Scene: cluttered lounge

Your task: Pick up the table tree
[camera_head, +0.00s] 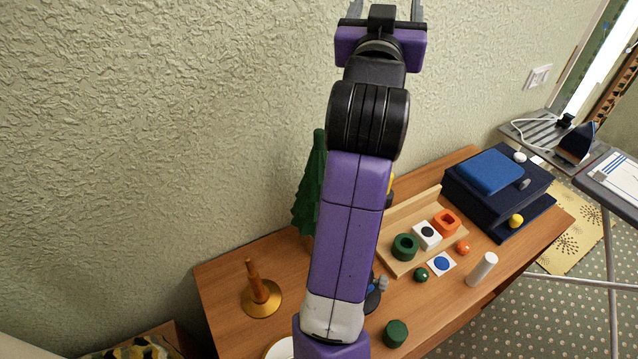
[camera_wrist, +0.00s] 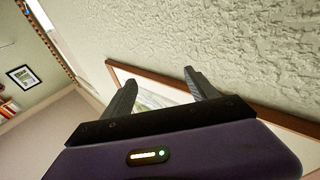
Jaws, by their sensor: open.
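The table tree (camera_head: 312,195) is a dark green, cone-shaped tree standing on the wooden table near the wall in the head view. My arm hides its right side, and its base cannot be made out fully. My gripper (camera_head: 384,10) is raised high at the top of the head view, well above the tree and apart from it. In the wrist view my gripper (camera_wrist: 160,78) has its two dark fingers spread with nothing between them. The tree is not in the wrist view.
On the wooden table (camera_head: 225,275) are a brass stand (camera_head: 261,295), a wooden tray (camera_head: 397,267) with coloured blocks, a dark blue box (camera_head: 497,190), a white cylinder (camera_head: 482,269) and a green cylinder (camera_head: 396,333). The textured wall (camera_head: 180,120) rises behind. A framed picture (camera_wrist: 152,97) shows beyond my fingers.

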